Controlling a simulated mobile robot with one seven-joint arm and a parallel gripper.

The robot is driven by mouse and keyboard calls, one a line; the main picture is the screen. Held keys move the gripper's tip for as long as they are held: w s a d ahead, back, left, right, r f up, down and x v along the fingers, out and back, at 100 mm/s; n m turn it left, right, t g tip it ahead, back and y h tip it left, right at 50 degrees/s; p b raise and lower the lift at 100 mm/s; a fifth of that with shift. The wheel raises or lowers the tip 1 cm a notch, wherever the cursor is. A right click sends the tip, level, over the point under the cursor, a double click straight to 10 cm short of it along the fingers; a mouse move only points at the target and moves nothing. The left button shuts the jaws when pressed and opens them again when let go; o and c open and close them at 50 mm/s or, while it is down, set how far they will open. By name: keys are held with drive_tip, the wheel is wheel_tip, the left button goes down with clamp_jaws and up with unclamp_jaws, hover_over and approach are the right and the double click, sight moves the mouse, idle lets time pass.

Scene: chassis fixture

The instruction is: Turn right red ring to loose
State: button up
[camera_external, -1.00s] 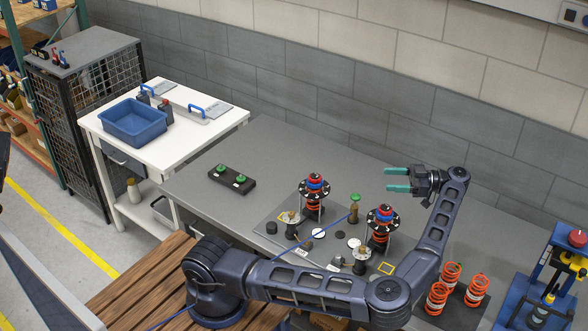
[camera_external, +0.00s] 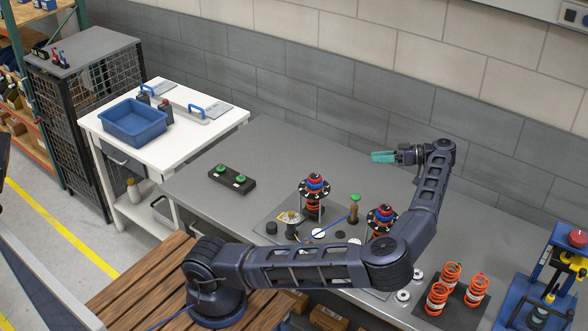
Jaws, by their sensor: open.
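My gripper (camera_external: 374,157) has teal fingers pointing left. It is above and behind the right assembly, apart from it and empty. The fingers overlap in this view, so the gap between them does not show.
A green-topped post (camera_external: 355,200) stands between the two assemblies. Several orange springs (camera_external: 450,280) stand at the right, beside a blue press (camera_external: 550,275). The rear of the grey table is clear.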

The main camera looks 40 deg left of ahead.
drive_tip(key=w+a+f+m+t+h, duration=0.2)
drive_tip(key=a+f+m, duration=0.1)
drive_tip(key=a+m, duration=0.2)
wheel_tip(320, 180, up, 6)
drive_tip(key=m+t+h, duration=0.6)
drive_tip(key=m+h, duration=0.6)
drive_tip(key=m, duration=0.8)
hover_over(386, 207)
wheel_tip(386, 207, down, 16)
drive_tip(key=shift+a+f, duration=0.1)
drive_tip(key=shift+c, duration=0.3)
